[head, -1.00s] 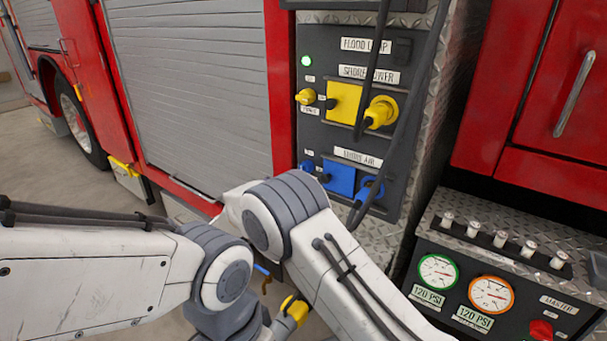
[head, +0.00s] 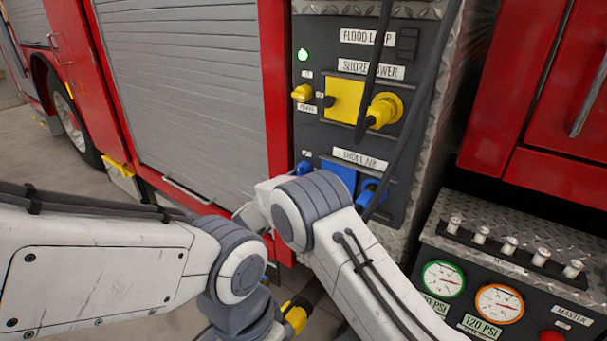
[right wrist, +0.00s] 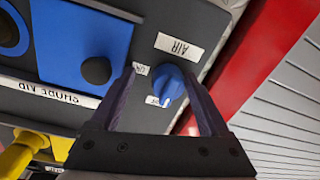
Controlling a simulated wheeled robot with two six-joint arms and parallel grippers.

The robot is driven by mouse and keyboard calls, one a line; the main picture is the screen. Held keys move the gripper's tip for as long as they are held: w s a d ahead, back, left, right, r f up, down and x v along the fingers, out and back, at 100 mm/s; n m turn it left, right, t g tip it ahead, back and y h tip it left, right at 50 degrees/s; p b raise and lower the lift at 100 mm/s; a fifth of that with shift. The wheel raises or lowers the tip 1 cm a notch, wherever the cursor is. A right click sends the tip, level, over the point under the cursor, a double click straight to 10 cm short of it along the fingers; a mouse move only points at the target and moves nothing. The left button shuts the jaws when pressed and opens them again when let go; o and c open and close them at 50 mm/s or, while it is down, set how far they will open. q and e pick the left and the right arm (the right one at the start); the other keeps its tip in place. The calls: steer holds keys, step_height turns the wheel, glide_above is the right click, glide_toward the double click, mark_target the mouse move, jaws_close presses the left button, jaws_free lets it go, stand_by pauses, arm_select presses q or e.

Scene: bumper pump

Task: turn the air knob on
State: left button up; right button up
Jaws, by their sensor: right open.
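The air knob is a small blue knob (head: 304,167) at the lower left of the dark panel in the head view. In the right wrist view the blue knob (right wrist: 169,82) shows large, below a white AIR label (right wrist: 179,46) that reads upside down. My right gripper (right wrist: 162,76) is open, with one dark finger on each side of the knob. Whether the fingers touch it, I cannot tell. In the head view my right arm hides that gripper's fingers. My left gripper is not in view.
A blue shore air block (head: 339,176) and a yellow shore power block (head: 343,98) share the panel. A black cable (head: 376,75) hangs in front. A gauge box (head: 485,262) stands at right. A grey shutter (head: 185,95) lies left of the panel.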

steer(key=shift+a, duration=0.5)
steer(key=c, duration=0.4)
steer(key=shift+w+a, duration=0.1)
jaws_close()
